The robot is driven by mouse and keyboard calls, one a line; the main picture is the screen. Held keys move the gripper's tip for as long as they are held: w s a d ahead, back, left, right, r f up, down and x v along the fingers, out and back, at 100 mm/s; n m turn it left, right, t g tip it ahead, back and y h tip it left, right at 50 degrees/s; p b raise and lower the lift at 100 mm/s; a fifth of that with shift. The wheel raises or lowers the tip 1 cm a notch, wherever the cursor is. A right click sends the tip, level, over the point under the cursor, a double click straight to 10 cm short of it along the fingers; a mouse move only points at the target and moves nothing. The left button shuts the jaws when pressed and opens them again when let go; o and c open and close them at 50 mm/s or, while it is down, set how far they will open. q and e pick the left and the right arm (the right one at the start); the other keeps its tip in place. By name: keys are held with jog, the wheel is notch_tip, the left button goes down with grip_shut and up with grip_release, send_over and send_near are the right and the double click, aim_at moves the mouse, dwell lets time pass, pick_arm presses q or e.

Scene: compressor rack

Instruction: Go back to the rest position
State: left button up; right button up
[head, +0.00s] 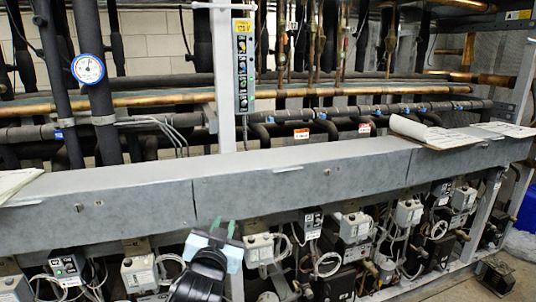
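My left gripper (222,228) shows low in the head view, left of the middle. It is dark with pale blue-grey sides, and its fingertips point up and away from me. It is in front of the lower part of the compressor rack (290,183), just below the long grey beam. I see nothing held in it, but the small view does not settle whether its fingers are open or shut. My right gripper is not in view.
A pressure gauge (88,69) sits on the pipes at the left. A switch panel (243,68) hangs on the upright post. Papers (432,131) lie on the beam at the right. Grey control boxes (139,272) and cables line the space below the beam. Floor shows at the lower right.

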pick_arm(q)
jog(key=s+a+f+g, duration=0.2)
jog(key=s+f, duration=0.4)
jog(key=f, duration=0.4)
jog(key=s+a+f+n+g, duration=0.1)
jog(key=s+a+f, duration=0.1)
jog(key=s+f, duration=0.55)
jog(key=s+a+f+g, duration=0.2)
jog(key=s+f, duration=0.2)
jog(key=f, duration=0.7)
jog(key=s+a+f+g, duration=0.1)
jog(key=s+f, duration=0.3)
jog(key=s, duration=0.3)
jog(key=s+a+f+g, duration=0.1)
jog(key=s+a+f, duration=0.1)
jog(key=s, duration=0.6)
jog(key=s+a+f+n+g, duration=0.1)
jog(key=s+f, duration=0.4)
jog(key=s, duration=0.3)
jog(key=shift+s+a+f+g+h, duration=0.15)
jog(key=shift+s+f+g+h, duration=0.1)
jog(key=shift+f+g+h, duration=0.15)
